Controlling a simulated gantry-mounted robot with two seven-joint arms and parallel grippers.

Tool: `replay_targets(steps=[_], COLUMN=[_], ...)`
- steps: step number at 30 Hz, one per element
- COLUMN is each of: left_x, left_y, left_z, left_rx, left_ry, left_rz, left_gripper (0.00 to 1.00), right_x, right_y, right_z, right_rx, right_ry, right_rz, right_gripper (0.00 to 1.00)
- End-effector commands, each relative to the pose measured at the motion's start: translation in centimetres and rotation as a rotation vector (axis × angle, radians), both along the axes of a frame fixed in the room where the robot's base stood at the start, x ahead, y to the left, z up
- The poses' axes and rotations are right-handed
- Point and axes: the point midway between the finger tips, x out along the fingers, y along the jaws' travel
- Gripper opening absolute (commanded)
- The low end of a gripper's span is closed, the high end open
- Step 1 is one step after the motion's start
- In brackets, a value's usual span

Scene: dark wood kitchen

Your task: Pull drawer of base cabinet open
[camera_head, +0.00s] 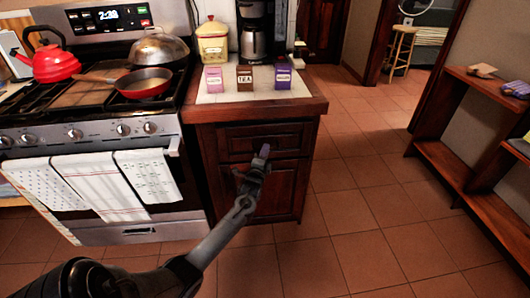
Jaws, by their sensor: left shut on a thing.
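The dark wood base cabinet (288,200) stands right of the stove. Its drawer (235,144) is the upper front panel under the countertop, with a door panel below. The drawer front looks flush or nearly flush with the cabinet; a small gap would be hard to see. My left gripper (262,156) is at the middle of the drawer front, shut on the drawer handle. The fingers mostly hide the handle. My left arm reaches up to it from the lower left. My right gripper is not in view.
The countertop (212,113) holds several small boxes, a yellow canister (212,45) and a coffee maker (255,35). The stove (90,130) with hanging towels (105,185) borders the cabinet. Tiled floor (360,220) is clear in front and right, up to a wooden shelf (470,150).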

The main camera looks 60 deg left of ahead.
Motion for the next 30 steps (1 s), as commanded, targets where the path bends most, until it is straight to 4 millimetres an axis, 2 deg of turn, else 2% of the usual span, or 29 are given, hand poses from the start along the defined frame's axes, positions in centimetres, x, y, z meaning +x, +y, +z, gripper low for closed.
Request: replay_targets(steps=[17,23,30], left_x=[-0.1,-1.0,-3.4], left_y=[-0.4,-2.4,-7.4], left_z=[0.2,0.6,1.1], left_rx=[0.0,0.0,-0.002], left_ry=[0.0,0.003,0.003], left_rz=[-0.001,-0.003,-0.004], left_gripper=[0.0,0.0,0.0], right_x=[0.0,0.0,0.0], right_y=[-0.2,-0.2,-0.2], right_z=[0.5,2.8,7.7], right_rx=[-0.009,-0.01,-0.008], right_ry=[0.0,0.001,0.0], right_rz=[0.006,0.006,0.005], right_gripper=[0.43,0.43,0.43])
